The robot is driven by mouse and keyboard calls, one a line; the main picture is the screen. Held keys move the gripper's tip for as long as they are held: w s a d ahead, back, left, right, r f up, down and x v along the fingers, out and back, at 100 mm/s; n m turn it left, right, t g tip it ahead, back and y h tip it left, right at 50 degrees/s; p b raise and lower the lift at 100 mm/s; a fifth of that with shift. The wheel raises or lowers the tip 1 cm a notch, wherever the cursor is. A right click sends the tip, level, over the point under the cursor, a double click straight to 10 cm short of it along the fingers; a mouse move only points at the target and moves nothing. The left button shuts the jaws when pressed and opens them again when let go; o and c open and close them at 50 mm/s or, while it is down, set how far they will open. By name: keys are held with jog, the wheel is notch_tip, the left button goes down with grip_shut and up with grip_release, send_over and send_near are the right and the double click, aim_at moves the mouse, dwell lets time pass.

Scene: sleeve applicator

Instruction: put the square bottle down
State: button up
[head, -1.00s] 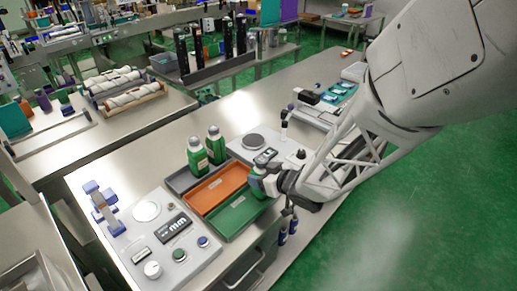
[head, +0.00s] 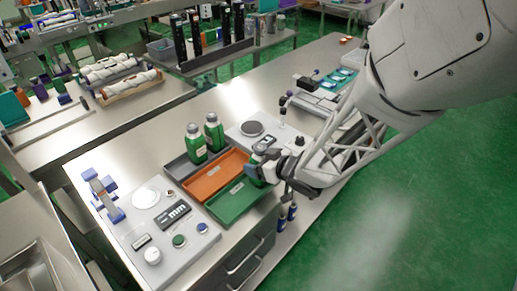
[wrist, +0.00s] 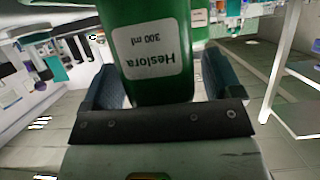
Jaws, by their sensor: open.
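A green bottle (head: 255,173) with a pale label is at the far right end of the green tray (head: 232,207). My gripper (head: 268,170) is around it from the right, with its jaws open. In the wrist view the bottle (wrist: 160,60) fills the space between the two dark fingers, and its label reads "Heslora 300 ml" upside down. Its base is hidden in the head view, so I cannot tell if it rests fully on the tray floor.
Two more green bottles stand upright at the grey tray (head: 183,167), left of the orange tray (head: 213,180). A control panel (head: 165,222) is at the near left. A plate with a round disc (head: 252,128) lies beyond the trays. The table's right edge is close to my gripper.

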jog(key=v, duration=1.1)
jog(key=shift+s+d+r, duration=0.2)
jog(key=shift+s+d, duration=0.05)
dwell(0.3)
dwell(0.3)
jog(key=s+d+r+m+h, duration=0.1)
jog(key=d+r+m+h, duration=0.65)
jog(key=d+h, duration=0.3)
jog(key=s+a+r+m+g, duration=0.1)
jog(key=s+r+g, duration=0.2)
jog(key=s, duration=0.4)
jog(key=s+a+r+g, duration=0.2)
jog(key=s+r+g, duration=0.1)
jog(key=s, duration=0.5)
jog(key=shift+a+m+g+y, duration=0.2)
jog(key=shift+m+g+y, duration=0.15)
jog(key=shift+g+y, duration=0.15)
